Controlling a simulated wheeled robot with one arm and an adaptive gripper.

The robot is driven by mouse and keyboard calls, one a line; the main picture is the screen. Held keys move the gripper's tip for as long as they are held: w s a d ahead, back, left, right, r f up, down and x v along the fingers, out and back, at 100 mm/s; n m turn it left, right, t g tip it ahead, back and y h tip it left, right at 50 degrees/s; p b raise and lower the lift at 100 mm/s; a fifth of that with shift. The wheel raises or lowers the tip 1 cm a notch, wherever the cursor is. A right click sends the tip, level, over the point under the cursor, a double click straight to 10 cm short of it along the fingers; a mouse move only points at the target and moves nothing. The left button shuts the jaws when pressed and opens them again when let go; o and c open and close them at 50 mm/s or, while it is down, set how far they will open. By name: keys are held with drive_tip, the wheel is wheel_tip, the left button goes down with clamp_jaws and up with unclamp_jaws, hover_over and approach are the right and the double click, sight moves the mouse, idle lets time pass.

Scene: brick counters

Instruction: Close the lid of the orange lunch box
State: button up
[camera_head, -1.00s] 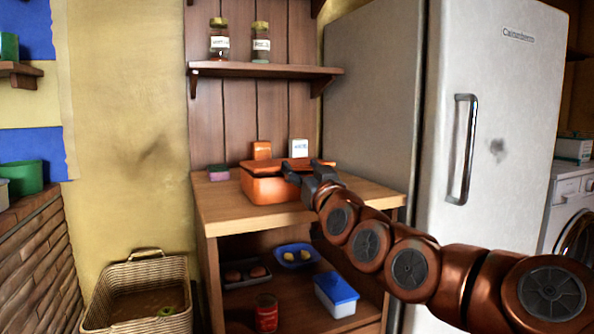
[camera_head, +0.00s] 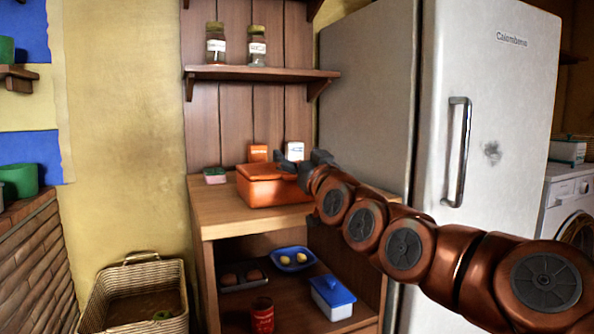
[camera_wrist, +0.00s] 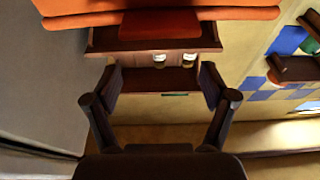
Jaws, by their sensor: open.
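The orange lunch box (camera_head: 268,192) sits on the wooden counter top in the head view. Its lid (camera_head: 262,172) lies flat across the top; I cannot tell whether it is fully seated. My gripper (camera_head: 303,163) is open and empty, at the height of the lid by the box's right side, and overlaps its right end in the picture. In the wrist view my open fingers (camera_wrist: 158,80) have nothing between them. An orange surface of the lunch box (camera_wrist: 215,14) crosses the top of that view. The box's far right corner is hidden behind my gripper.
The counter (camera_head: 225,215) holds a pink and green sponge (camera_head: 215,176), an orange packet (camera_head: 258,153) and a white packet (camera_head: 294,151) behind the box. The fridge (camera_head: 375,110) stands close on the right. A shelf (camera_head: 262,73) with two jars hangs above.

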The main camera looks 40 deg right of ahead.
wheel_tip(320, 180, up, 6)
drive_tip(key=shift+r, duration=0.2)
idle(0.7)
drive_tip(key=w+a+f+n+g+y+p, duration=0.1)
drive_tip(key=a+g+y+p, duration=0.1)
drive_tip(key=a+p, duration=0.4)
drive_tip(key=w+a+f+n+g+y+p, duration=0.1)
drive_tip(key=a+n+g+y+p, duration=0.15)
drive_tip(key=a+p, duration=0.4)
drive_tip(key=s+a+f+g+y+p, duration=0.1)
drive_tip(key=s+a+f+g+p, duration=0.3)
drive_tip(key=s+a+g+p, duration=0.45)
drive_tip(key=s+g+p, duration=0.2)
drive_tip(key=s+p, duration=0.5)
drive_tip(key=s+a+r+g+p, duration=0.1)
drive_tip(key=s+g+p, duration=0.3)
drive_tip(key=s+p, duration=0.4)
drive_tip(key=s+a+m+g+h+p, duration=0.1)
drive_tip(key=s+g+p, duration=0.2)
drive_tip(key=s+p, duration=0.4)
drive_tip(key=s, duration=0.5)
drive_tip(key=shift+a+r+p, duration=0.25)
drive_tip(key=shift+a+p, duration=0.05)
drive_tip(key=shift+p, duration=0.1)
